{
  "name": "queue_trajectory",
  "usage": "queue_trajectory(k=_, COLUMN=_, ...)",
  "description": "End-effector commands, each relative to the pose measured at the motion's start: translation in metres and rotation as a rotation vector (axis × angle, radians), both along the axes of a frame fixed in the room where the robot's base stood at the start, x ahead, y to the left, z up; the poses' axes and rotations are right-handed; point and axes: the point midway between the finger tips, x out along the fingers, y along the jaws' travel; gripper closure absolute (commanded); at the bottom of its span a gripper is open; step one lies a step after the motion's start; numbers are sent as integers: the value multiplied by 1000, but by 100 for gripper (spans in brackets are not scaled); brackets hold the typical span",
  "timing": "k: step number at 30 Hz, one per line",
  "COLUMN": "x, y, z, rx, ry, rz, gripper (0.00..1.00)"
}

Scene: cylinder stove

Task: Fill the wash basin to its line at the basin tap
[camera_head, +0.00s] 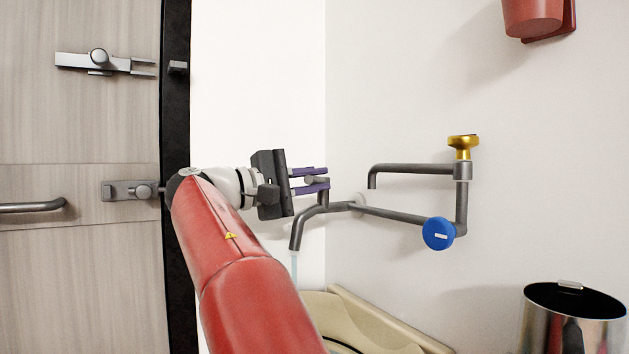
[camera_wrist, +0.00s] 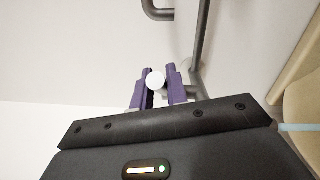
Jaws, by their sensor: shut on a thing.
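The basin tap (camera_head: 298,228) is a grey pipe on the wall with a down-turned spout. A thin pale-blue stream of water (camera_head: 294,268) falls from it; the stream also shows in the wrist view (camera_wrist: 298,127). The cream wash basin (camera_head: 375,325) is below, partly hidden by my arm. A dark curved line shows inside it; the water level cannot be made out. My gripper (camera_head: 318,180) has purple fingers, shut on the tap's small handle above the spout. In the wrist view the handle's pale round end (camera_wrist: 155,81) sits between the fingertips (camera_wrist: 158,88).
Grey wall pipes carry a blue round knob (camera_head: 438,234) and a yellow knob (camera_head: 463,142) to the right. A metal bin (camera_head: 570,320) stands lower right. A red container (camera_head: 533,16) hangs above. A wooden door (camera_head: 80,260) with latches is at left.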

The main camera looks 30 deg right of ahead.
Motion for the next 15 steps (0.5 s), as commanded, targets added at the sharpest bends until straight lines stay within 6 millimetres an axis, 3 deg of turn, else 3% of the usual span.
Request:
queue_trajectory(k=3, x=1, y=0, z=-1, rx=1, ry=2, rz=1, gripper=100)
queue_trajectory(k=4, x=1, y=0, z=-1, rx=1, ry=2, rz=1, gripper=81)
queue_trajectory(k=8, x=0, y=0, z=-1, rx=1, ry=2, rz=1, gripper=64)
queue_trajectory(k=15, x=0, y=0, z=0, rx=0, ry=1, rz=0, gripper=63)
